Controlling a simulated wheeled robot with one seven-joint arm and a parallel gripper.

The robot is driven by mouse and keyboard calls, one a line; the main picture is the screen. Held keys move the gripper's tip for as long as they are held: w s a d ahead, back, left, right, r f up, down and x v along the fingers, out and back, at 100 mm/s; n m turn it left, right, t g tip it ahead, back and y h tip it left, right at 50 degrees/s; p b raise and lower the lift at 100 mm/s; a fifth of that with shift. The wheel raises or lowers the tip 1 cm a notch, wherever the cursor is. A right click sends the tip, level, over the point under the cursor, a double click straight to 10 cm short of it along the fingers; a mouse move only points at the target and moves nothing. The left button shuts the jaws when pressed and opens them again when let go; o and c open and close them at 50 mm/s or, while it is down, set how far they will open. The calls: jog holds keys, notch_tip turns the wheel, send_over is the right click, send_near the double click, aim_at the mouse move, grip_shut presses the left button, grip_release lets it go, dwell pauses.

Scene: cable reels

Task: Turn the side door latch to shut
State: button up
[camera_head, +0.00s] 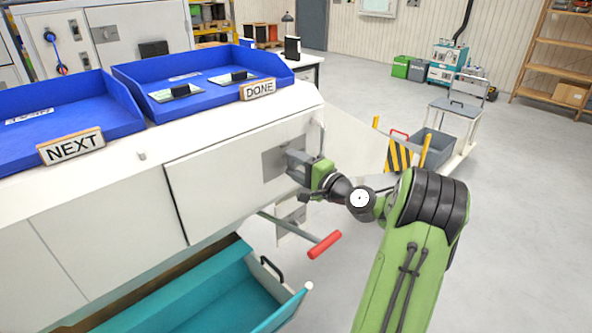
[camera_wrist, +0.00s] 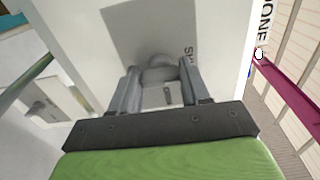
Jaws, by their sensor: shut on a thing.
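The side door (camera_head: 215,185) is a white panel in the front of the white workbench, with a grey latch plate (camera_head: 272,166) near its right edge. My gripper (camera_head: 294,160) reaches that plate from the right and hides the latch in the head view. In the wrist view, my gripper (camera_wrist: 159,75) has its two fingers on either side of the rounded grey latch (camera_wrist: 160,66), shut on it. The plate (camera_wrist: 125,30) lies behind it, with lettering beginning "SH" at its right; the rest is hidden.
An open teal drawer (camera_head: 215,296) and a red-handled lever (camera_head: 324,245) are below the door. Blue trays marked NEXT (camera_head: 71,146) and DONE (camera_head: 258,90) stand on the bench.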

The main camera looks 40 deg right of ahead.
jog(key=shift+a+n, duration=0.1)
jog(key=shift+n, duration=0.2)
jog(key=o, duration=1.1)
jog(key=shift+w, duration=0.1)
jog(key=shift+c, duration=0.2)
jog(key=s, duration=1.5)
jog(key=shift+s+d+p, duration=0.25)
jog(key=shift+s+p, duration=0.15)
